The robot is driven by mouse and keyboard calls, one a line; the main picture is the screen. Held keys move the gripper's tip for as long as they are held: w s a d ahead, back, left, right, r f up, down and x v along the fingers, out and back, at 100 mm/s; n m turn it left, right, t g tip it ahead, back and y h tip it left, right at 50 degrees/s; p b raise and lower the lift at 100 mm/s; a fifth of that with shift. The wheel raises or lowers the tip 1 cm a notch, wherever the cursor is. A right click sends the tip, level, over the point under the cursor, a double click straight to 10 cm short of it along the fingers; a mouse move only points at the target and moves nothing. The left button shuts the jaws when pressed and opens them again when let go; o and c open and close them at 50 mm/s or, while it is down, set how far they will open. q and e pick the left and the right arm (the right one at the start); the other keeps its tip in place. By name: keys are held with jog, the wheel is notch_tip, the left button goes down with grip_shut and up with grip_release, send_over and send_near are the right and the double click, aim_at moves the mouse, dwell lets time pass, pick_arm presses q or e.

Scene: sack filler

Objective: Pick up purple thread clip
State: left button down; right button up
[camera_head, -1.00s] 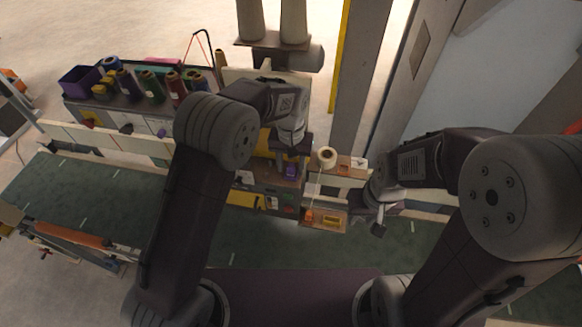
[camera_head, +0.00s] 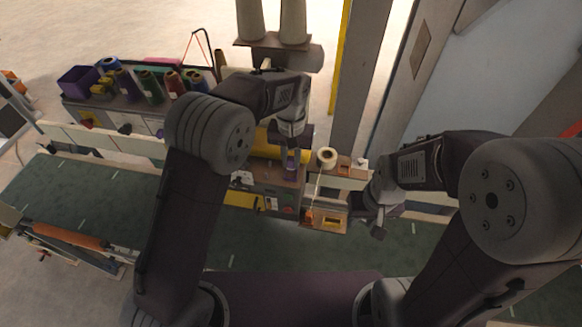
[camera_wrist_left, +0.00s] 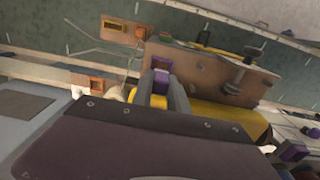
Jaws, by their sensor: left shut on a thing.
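The purple thread clip (camera_wrist_left: 162,66) is between the fingertips of my left gripper (camera_wrist_left: 163,82) in the left wrist view. In the head view the clip (camera_head: 291,161) shows as a small purple patch below the left wrist, over the brown top of the sewing machine. My left gripper (camera_head: 291,150) is shut on it. Whether the clip still touches the machine top is unclear. My right gripper (camera_head: 378,226) hangs to the right of the machine, apart from the clip. Its fingers are too small and dark to judge.
A cream thread spool (camera_head: 326,157) stands just right of the clip, with a thread running down to a wooden tray (camera_head: 335,227). A yellow machine part (camera_wrist_left: 222,117) lies close to the left gripper. Thread cones and a purple bin (camera_head: 79,80) stand at the back left.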

pick_arm(q)
jog(key=s+d+r+b, duration=0.3)
jog(key=s+r, duration=0.5)
jog(key=s, duration=0.3)
jog(key=shift+d+b, duration=0.3)
jog(key=shift+b, duration=0.2)
